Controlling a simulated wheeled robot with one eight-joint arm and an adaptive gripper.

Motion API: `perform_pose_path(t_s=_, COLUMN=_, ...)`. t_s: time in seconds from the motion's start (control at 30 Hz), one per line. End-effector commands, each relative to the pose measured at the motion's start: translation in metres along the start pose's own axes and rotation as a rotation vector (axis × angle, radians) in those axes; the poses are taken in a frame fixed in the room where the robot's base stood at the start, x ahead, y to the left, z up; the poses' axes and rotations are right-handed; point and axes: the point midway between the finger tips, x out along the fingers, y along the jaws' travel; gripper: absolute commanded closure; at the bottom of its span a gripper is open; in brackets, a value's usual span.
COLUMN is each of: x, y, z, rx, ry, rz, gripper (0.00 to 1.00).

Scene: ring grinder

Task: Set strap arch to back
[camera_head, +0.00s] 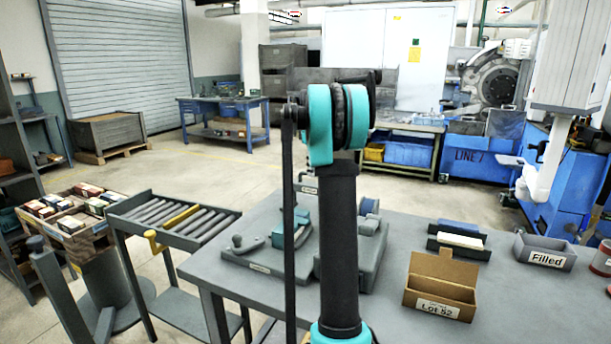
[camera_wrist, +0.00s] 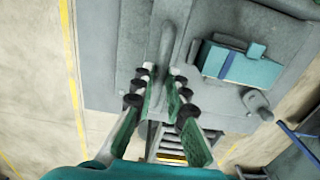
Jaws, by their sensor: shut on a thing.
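In the wrist view my gripper (camera_wrist: 163,73) reaches over a grey fixture plate (camera_wrist: 118,45). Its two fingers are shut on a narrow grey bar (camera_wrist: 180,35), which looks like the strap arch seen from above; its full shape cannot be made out. Right of the bar, apart from the fingers, lies a teal block with a blue strap across it (camera_wrist: 240,66). A grey lever with a round knob (camera_wrist: 257,103) is below that block. In the head view my arm hides the gripper and most of the bar; the teal block (camera_head: 301,230) shows left of the arm.
A roller stand (camera_head: 175,217) and a crate of small boxes (camera_head: 68,213) stand left.

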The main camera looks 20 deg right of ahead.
Motion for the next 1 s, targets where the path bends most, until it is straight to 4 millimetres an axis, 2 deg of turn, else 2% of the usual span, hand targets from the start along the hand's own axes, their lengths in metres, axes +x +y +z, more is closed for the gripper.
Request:
perform_pose_path(t_s=0.1, x=0.0, y=0.017, z=0.0, rx=0.0, ry=0.0, rz=0.0, gripper=1.0)
perform_pose_path(t_s=0.23, x=0.0, y=0.026, z=0.0, rx=-0.001, ry=0.0, rz=0.0, gripper=1.0)
perform_pose_path(t_s=0.67, x=-0.001, y=0.032, z=0.0, rx=0.0, ry=0.001, rz=0.006, gripper=1.0)
perform_pose_path(t_s=0.7, x=-0.001, y=0.032, z=0.0, rx=0.0, ry=0.001, rz=0.006, gripper=0.82)
perform_pose_path(t_s=0.83, x=-0.001, y=0.031, z=0.0, rx=0.0, ry=0.001, rz=0.004, gripper=0.66)
perform_pose_path(t_s=1.0, x=0.0, y=0.03, z=0.0, rx=0.0, ry=0.001, rz=0.002, gripper=0.66)
